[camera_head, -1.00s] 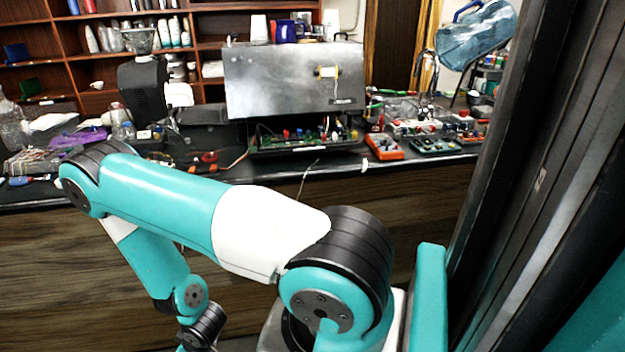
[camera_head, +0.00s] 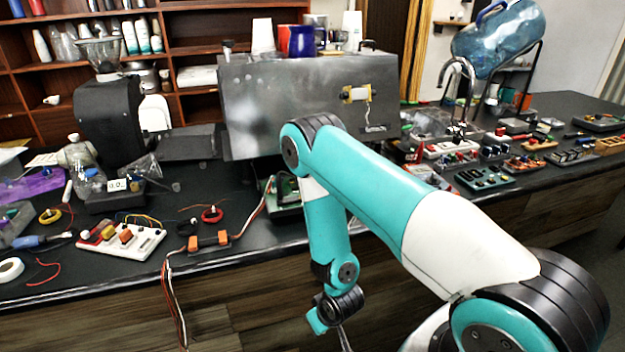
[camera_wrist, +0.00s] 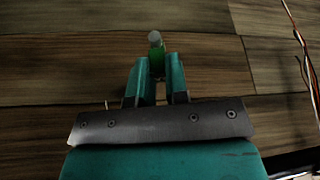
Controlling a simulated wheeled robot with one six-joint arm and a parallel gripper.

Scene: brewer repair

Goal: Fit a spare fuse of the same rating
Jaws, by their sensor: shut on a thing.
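My gripper (camera_wrist: 155,80) is shut on a small green piece with a rounded grey tip (camera_wrist: 155,40), seen in the wrist view. The piece sticks out beyond the fingertips, and its lower part is hidden between them. I cannot tell its rating or whether it is a fuse. The wood-grained counter front (camera_wrist: 60,80) fills the background there. In the head view my arm bends down in front of the counter, and the fingertips are not clearly seen. The metal brewer box (camera_head: 290,100) stands on the counter behind my arm, with a yellow-capped cylinder on its front.
The black countertop (camera_head: 245,225) holds a white board with coloured blocks (camera_head: 140,243), an orange connector block (camera_head: 209,241) and a grinder (camera_head: 110,118). Several boards, including a teal one (camera_head: 484,178), lie at the right. Loose wires (camera_head: 174,300) hang over the front edge.

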